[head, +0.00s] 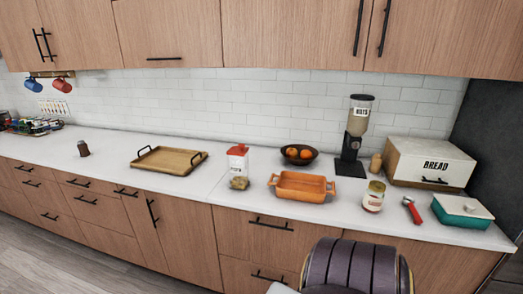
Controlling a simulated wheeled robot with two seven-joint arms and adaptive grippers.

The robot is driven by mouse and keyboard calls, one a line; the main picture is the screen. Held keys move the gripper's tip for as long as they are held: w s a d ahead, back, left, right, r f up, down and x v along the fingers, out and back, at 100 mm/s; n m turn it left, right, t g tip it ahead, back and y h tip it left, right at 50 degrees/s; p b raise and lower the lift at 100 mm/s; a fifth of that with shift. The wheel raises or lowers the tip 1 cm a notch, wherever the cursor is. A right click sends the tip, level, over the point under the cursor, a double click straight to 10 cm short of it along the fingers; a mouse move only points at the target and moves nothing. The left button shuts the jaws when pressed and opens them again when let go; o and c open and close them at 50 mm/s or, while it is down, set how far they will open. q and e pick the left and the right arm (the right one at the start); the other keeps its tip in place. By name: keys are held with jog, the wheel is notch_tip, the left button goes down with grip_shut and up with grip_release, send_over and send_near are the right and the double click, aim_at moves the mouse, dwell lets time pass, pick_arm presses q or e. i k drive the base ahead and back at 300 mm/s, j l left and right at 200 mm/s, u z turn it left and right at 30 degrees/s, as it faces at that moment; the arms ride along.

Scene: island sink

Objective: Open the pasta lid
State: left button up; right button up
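The pasta container (238,170) stands upright on the white counter, left of the orange baking dish. It is a clear and white jar with dark lettering on its upper part, and pasta shows low inside it. Its red lid (238,150) sits on top and looks closed. Neither of my grippers shows in the head view, so nothing is seen touching the jar or the lid.
A wooden tray (168,160) lies left of the jar. The orange baking dish (302,188) is close on its right, with a dark fruit bowl (299,160) behind. A dark ribbed, padded shape (355,268) stands before the cabinets. The counter's left-front stretch is clear.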

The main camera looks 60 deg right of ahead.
aim_at(241, 150)
jog(key=z, duration=1.75)
